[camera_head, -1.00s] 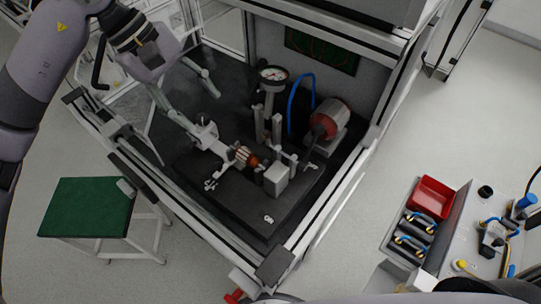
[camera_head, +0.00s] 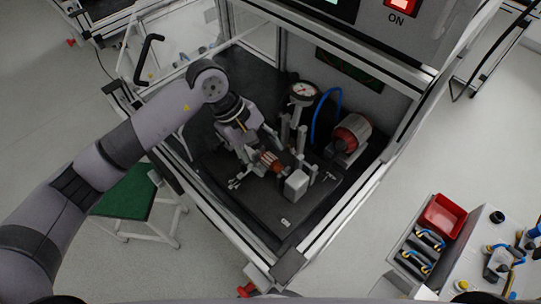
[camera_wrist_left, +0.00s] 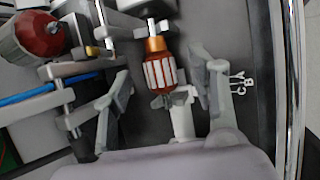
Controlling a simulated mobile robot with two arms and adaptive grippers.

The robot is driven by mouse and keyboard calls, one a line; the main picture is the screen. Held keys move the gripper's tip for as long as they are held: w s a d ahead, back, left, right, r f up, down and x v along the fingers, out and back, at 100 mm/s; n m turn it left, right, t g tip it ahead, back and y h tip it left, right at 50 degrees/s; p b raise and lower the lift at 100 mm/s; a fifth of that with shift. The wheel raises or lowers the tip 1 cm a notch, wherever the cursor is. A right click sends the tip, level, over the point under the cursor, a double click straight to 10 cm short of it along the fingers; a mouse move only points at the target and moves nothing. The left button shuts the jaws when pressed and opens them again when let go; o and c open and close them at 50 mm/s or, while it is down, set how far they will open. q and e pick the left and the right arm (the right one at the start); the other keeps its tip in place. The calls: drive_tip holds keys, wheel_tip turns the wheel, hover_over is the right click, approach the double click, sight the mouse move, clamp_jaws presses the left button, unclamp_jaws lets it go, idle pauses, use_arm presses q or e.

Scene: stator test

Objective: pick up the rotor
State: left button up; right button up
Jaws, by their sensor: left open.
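The rotor (camera_head: 270,162) lies in the test fixture inside the machine enclosure, with a copper-coloured commutator and a striped body. In the left wrist view the rotor (camera_wrist_left: 159,70) points up the picture, its shaft running into a support at the top. My left gripper (camera_head: 255,150) is right above it, reaching in from the left. In the left wrist view the left gripper (camera_wrist_left: 165,80) is open, with one finger on each side of the rotor and a gap on both sides. A light grey support sits at the rotor's lower end. My right gripper is not in view.
A dial gauge (camera_head: 303,92) and a red-capped motor (camera_head: 352,132) with a blue hose stand behind the fixture. The enclosure's metal frame borders the front. A red bin (camera_head: 443,216) stands outside at right.

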use_arm(q)
drive_tip(key=shift+x, duration=1.1)
drive_tip(key=shift+r, duration=0.1)
clamp_jaws()
